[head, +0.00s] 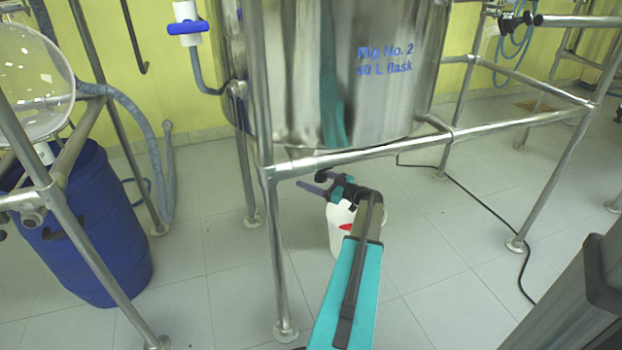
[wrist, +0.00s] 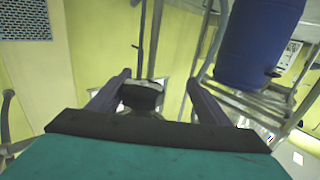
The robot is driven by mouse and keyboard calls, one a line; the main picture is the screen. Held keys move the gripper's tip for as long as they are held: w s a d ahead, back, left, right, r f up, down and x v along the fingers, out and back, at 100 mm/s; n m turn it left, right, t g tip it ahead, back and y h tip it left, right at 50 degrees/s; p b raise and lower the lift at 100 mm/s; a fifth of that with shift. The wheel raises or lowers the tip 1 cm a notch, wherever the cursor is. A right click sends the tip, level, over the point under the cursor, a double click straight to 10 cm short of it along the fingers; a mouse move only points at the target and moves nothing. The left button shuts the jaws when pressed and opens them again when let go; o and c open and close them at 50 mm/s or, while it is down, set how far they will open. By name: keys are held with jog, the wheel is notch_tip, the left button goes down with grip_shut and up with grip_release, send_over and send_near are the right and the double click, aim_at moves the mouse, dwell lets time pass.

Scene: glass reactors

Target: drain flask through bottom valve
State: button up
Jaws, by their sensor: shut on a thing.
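A shiny steel vessel (head: 345,75), labelled Rig No. 2 flask in blue, stands in a pipe frame in the head view. My teal arm reaches under its bottom, and my gripper (head: 312,188) with purple fingers is just below the frame's lower bar. In the wrist view my gripper (wrist: 158,84) has a dark blocky piece (wrist: 142,97) between its fingers and is shut on it. It may be the bottom valve's handle; I cannot tell its turn. A white container (head: 338,222) with a red mark stands on the floor below, partly hidden by my arm. No liquid shows.
A blue drum (head: 100,225) stands at the left under a round glass vessel (head: 32,85); the drum also shows in the wrist view (wrist: 258,40). Metal frame legs (head: 277,250) rise close to my arm. A black cable (head: 470,192) crosses the tiled floor at right.

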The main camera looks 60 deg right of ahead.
jog(key=shift+w+a+f+n+g+y+p, duration=0.1)
jog(key=shift+a+n+g+y+p, duration=0.1)
jog(key=shift+n+y+p, duration=0.8)
jog(key=shift+w+a+f+n+g+y+p, duration=0.15)
jog(key=shift+n+y+p, duration=0.4)
jog(key=shift+y, duration=0.75)
jog(key=shift+c, duration=1.3)
jog(key=shift+s+n+g+y+p, duration=0.2)
jog(key=shift+n+g+y+p, duration=0.8)
jog(key=shift+y, duration=0.7)
jog(key=c, duration=0.3)
jog(key=shift+n+y+p, duration=0.3)
jog(key=shift+n+p, duration=0.05)
jog(key=shift+p, duration=0.05)
jog(key=shift+c, duration=0.3)
jog(key=shift+a+f+b, duration=0.1)
jog(key=shift+f+b, duration=0.1)
jog(key=shift+b, duration=0.35)
jog(key=shift+c, duration=0.3)
jog(key=shift+b, duration=0.55)
jog(key=n+g+y+b, duration=0.1)
jog(key=b, duration=0.2)
jog(key=shift+s, duration=0.1)
jog(key=shift+c, duration=0.5)
jog(key=n+g+y+b, duration=0.1)
jog(key=y+b, duration=0.1)
jog(key=b, duration=0.8)
jog(key=shift+r, duration=0.1)
jog(key=shift+c, duration=0.4)
jog(key=shift+r, duration=0.2)
